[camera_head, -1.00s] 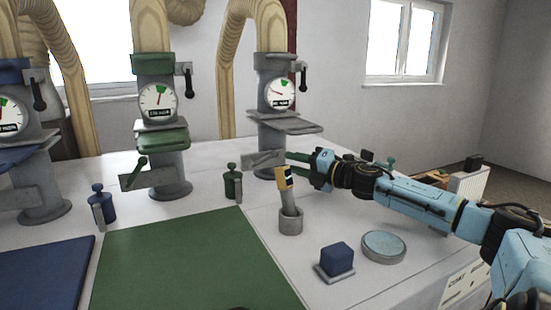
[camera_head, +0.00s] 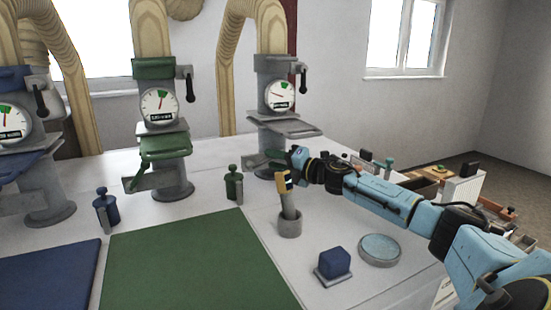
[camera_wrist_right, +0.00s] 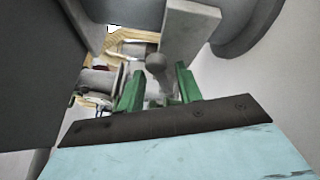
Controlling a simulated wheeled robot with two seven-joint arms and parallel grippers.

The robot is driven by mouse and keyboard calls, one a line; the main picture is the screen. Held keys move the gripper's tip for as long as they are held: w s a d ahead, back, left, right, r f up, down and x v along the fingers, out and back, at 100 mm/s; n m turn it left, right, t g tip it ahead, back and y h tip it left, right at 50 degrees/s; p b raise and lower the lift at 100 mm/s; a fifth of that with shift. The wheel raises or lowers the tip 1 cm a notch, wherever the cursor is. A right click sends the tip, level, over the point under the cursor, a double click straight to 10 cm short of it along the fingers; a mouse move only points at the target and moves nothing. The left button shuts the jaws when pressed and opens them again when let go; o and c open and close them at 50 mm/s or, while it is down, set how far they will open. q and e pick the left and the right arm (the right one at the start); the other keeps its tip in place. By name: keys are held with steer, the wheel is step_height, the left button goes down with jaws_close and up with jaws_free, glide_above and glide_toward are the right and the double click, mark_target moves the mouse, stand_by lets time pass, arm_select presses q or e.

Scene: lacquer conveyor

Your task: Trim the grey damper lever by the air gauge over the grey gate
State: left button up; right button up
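The grey station's column (camera_head: 272,65) carries the round air gauge (camera_head: 279,95); its red needle points left, off the green sector. The flat grey gate (camera_head: 285,130) juts out below the gauge. In the right wrist view a grey lever with a ball end (camera_wrist_right: 156,66) sits between the green fingers of my right gripper (camera_wrist_right: 160,88), with gaps still visible beside it. In the head view my right gripper (camera_head: 277,158) is low at the grey column, under the gate; its fingers partly hide the lever there. My left gripper is out of view.
A black-handled lever (camera_head: 304,76) hangs right of the grey gauge. The green station (camera_head: 160,105) is left; the green mat (camera_head: 195,262) is clear.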

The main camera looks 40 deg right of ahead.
jaws_close()
stand_by(0.3)
steer(key=shift+w+r, duration=0.1)
